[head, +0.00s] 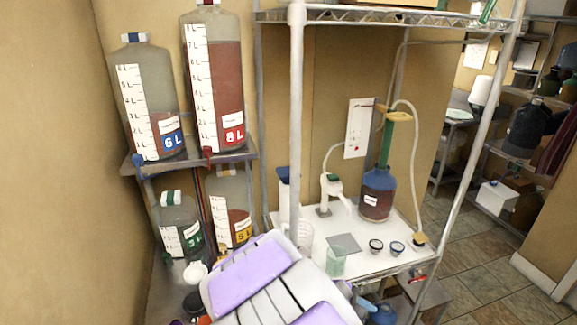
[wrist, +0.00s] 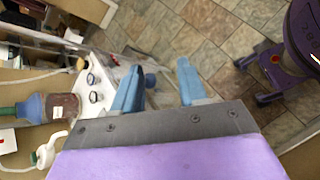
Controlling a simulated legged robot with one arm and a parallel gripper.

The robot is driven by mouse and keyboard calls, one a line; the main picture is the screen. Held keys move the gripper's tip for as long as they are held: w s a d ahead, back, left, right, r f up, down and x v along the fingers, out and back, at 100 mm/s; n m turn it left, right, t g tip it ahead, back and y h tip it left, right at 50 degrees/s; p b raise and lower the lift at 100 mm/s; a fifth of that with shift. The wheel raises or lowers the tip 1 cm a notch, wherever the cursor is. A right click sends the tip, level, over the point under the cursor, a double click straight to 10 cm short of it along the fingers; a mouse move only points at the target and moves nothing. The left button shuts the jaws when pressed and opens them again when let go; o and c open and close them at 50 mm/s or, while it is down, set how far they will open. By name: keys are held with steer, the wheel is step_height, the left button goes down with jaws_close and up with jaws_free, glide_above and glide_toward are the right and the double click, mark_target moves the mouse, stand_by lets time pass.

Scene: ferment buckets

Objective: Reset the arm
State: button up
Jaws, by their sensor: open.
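My gripper (wrist: 158,80) shows in the wrist view with its two blue fingers spread apart. Nothing is between them, and tiled floor shows behind the gap. My purple and white arm (head: 265,275) rises at the bottom centre of the head view, in front of the wire rack.
Large jugs, marked 6 L (head: 150,90) and 8 L (head: 213,80), stand on a shelf at left. The rack's white board (head: 300,255) holds a blue-red bottle (head: 377,195) and small cups. Tiled floor (head: 480,245) is open at right. A purple wheeled object (wrist: 300,45) stands near.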

steer(key=s+d+r+m+g+y, duration=0.25)
steer(key=s+m+y, duration=0.4)
steer(key=s, duration=0.65)
steer(key=s+a+m+y+b, duration=0.1)
steer(key=s+a+m+y, duration=0.2)
steer(key=s+m, duration=0.3)
steer(key=s+a, duration=0.1)
steer(key=s, duration=0.3)
steer(key=shift+a+r, duration=0.15)
steer(key=shift+y, duration=0.25)
